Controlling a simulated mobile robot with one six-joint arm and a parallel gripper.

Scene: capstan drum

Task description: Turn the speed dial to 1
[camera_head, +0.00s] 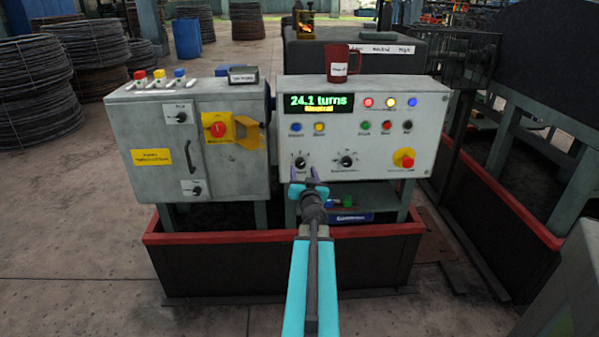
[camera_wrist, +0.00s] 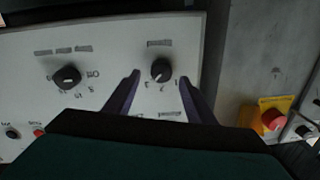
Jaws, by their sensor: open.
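A small black dial (camera_head: 300,162) with a numbered scale sits at the lower left of the grey control panel (camera_head: 432,115). Its label is too small to read surely as speed. In the wrist view, which looks upside down, this dial (camera_wrist: 160,70) shows with figures 1, 2 and 3 below it; I cannot tell surely which its pointer faces. My gripper (camera_head: 303,175) is open in front of it. In the wrist view, my gripper's purple fingers (camera_wrist: 159,79) stand on either side of the dial, with gaps; I see no contact.
A second black dial (camera_head: 346,160) is beside it, also in the wrist view (camera_wrist: 66,77). A red emergency button (camera_head: 405,158) is at right. The display (camera_head: 319,104) reads 24.1 turns. A grey cabinet (camera_head: 150,125) stands left. A red mug (camera_head: 338,63) is on top.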

